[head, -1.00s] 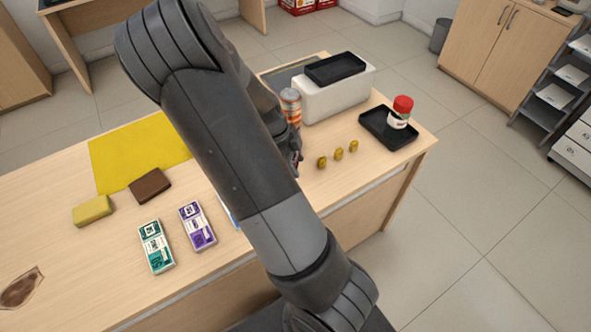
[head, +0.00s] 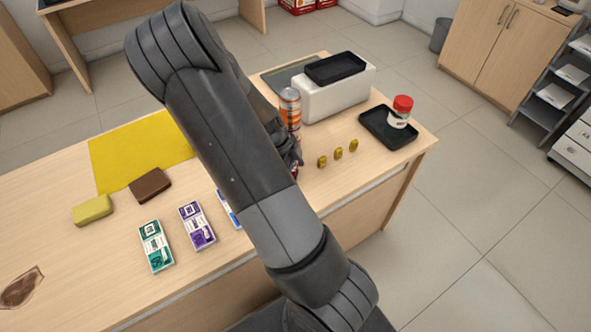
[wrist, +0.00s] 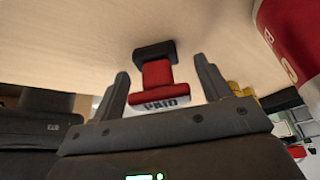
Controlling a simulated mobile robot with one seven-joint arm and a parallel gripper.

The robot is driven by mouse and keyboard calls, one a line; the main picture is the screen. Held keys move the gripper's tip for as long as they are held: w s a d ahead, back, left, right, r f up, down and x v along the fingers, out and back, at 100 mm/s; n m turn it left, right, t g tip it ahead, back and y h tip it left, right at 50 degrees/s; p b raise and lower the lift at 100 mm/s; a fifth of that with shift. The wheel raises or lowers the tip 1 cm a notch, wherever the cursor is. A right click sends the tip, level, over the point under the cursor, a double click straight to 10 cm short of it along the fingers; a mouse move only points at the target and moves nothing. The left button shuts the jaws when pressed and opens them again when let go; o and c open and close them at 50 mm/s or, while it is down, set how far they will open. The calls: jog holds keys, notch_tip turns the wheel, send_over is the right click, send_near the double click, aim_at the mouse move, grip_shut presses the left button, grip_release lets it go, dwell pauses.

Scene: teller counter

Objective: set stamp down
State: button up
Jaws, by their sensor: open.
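The stamp (wrist: 158,76) shows in the wrist view, with a red body, a black end and a label reading PAID on its near red part. It lies between the two fingers of my gripper (wrist: 162,66), which is open. A gap shows on each side of the stamp, so the fingers look apart from it. The black end is nearest the pale counter surface; whether it rests flat there I cannot tell. In the head view my arm hides most of the gripper (head: 293,155) and the stamp cannot be made out clearly.
An orange can (head: 290,106) stands close behind the gripper. Several items share the counter (head: 90,265): small gold pieces (head: 339,153), a black tray (head: 375,122) with a red-lidded jar (head: 400,112), a white box (head: 335,95), banknote bundles (head: 197,226) and a brown block (head: 150,186).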

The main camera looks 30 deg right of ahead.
jog(key=shift+r, duration=0.15)
jog(key=a+r+n+t+y, duration=0.1)
jog(key=a+r+n, duration=0.25)
jog(key=r, duration=0.45)
jog(key=a+r+n+t+y, duration=0.1)
jog(key=a+r+n, duration=0.25)
jog(key=r, duration=0.55)
jog(key=s+a+r+n+t, duration=0.3)
jog(key=s+a+r+n, duration=0.2)
jog(key=n, duration=0.5)
jog(key=s+a+r+n+t+y, duration=0.1)
jog(key=s+a+r+n+t, duration=0.2)
jog(key=s+r+n, duration=0.6)
jog(key=shift+s+a+r+n+t, duration=0.25)
jog(key=shift+a+r+n+t, duration=0.2)
jog(key=shift+a+r, duration=0.65)
jog(key=shift+a+f, duration=0.15)
